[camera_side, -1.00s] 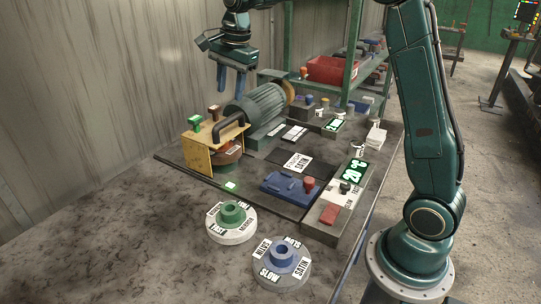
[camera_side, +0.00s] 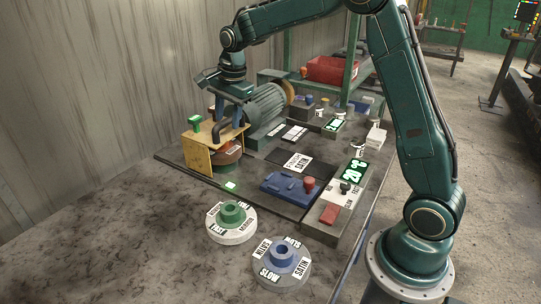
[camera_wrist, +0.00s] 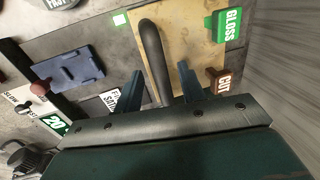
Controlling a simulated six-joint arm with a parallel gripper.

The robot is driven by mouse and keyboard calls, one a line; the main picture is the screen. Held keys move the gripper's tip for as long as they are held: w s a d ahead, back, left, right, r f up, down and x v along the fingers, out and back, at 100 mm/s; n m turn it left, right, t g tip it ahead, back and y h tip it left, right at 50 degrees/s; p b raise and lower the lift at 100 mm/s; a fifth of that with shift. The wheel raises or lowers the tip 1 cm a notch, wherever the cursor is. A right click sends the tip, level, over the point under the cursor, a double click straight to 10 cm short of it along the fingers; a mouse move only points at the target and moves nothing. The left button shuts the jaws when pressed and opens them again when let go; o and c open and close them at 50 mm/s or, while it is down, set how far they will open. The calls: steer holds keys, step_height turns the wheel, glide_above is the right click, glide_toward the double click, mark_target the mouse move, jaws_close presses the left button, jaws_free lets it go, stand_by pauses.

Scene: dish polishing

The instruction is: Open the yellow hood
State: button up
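The yellow hood (camera_side: 197,155) stands at the left of the work mat, over a reddish-brown wheel (camera_side: 228,157). Its black handle (camera_side: 212,133) arches over the top. In the wrist view the hood's yellow top (camera_wrist: 193,40) fills the upper middle, and the handle (camera_wrist: 152,55) lies between my two blue fingers. My gripper (camera_wrist: 160,75) is open, with a gap between each finger and the handle. In the side view my gripper (camera_side: 230,112) is just above the hood, its fingers partly hidden against the motor and handle.
A grey-green motor (camera_side: 262,106) stands right behind the hood. Green GLOSS (camera_wrist: 224,26) and brown CUT (camera_wrist: 217,80) blocks sit at the hood's edge. A blue fixture (camera_side: 287,190) is on the mat; two round dials (camera_side: 231,236) (camera_side: 281,276) are in front. The table's front left is clear.

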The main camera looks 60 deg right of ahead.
jaws_close()
steer(key=w, duration=1.3)
steer(key=shift+r, duration=0.2)
steer(key=shift+w, duration=0.1)
stand_by(0.3)
jaws_free()
steer(key=shift+f, duration=0.1)
step_height(320, 180, up, 7)
steer(key=s, duration=0.1)
steer(key=shift+s+r, duration=0.2)
steer(key=shift+s, duration=0.1)
stand_by(0.3)
